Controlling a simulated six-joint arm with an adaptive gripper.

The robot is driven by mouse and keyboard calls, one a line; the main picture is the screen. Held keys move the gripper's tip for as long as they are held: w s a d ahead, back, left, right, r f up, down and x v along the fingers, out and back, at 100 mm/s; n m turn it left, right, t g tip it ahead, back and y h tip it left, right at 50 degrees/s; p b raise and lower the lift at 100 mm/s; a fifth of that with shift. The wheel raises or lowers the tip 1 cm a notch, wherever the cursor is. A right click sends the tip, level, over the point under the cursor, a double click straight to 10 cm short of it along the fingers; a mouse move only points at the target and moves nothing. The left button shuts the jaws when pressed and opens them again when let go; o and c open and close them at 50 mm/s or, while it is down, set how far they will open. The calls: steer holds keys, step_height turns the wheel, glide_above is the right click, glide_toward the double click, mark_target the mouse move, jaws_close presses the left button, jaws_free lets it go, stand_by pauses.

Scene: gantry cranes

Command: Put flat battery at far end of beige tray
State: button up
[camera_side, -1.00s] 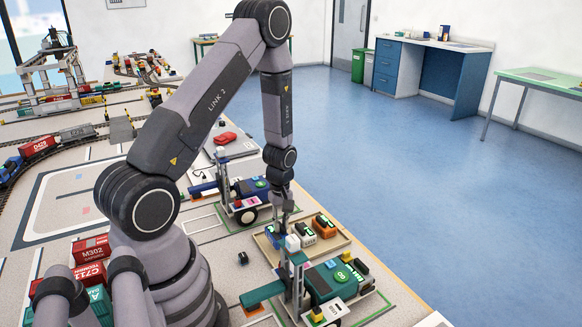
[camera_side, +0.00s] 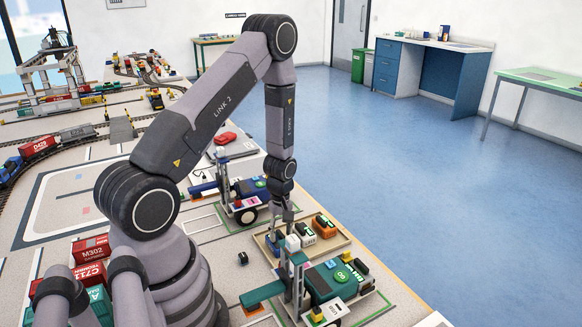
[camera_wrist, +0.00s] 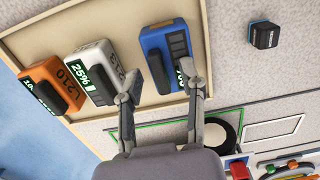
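The beige tray (camera_side: 336,244) also shows in the wrist view (camera_wrist: 120,25). It holds an orange battery (camera_wrist: 48,85) marked 210, a white battery (camera_wrist: 100,65) marked 213 and 25%, and a blue battery (camera_wrist: 163,42). The blue battery's charge label is mostly hidden by my right finger, and the orange one's is only partly readable. In the side view the white (camera_side: 306,237) and orange (camera_side: 325,227) batteries stand in the tray. My gripper (camera_wrist: 158,82) is open, its fingers apart, above the blue battery's near end. The left finger is between the white and blue batteries.
A small dark block (camera_wrist: 265,35) lies on the table beside the tray. A teal and green crane vehicle (camera_side: 325,283) stands close in front of the tray, and a blue one (camera_side: 243,190) behind it. Red containers (camera_side: 92,248) are at left.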

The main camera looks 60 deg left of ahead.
step_height(320, 180, up, 12)
step_height(320, 180, up, 8)
steer(key=m+t, duration=0.1)
steer(key=m, duration=0.3)
glide_above(282, 234)
steer(key=d, duration=0.3)
steer(key=s+d+r+m+t, duration=0.2)
steer(key=s+d+r+m, duration=0.15)
steer(key=r, duration=0.55)
steer(key=s+d+r+m+t, duration=0.2)
steer(key=s+d+r+m, duration=0.4)
steer(key=s+r+m, duration=0.2)
steer(key=s+m, duration=0.2)
steer(key=s, duration=0.1)
steer(key=shift+s+d+r+t, duration=0.25)
steer(key=shift+d+r+t, duration=0.05)
steer(key=shift+d+r, duration=0.05)
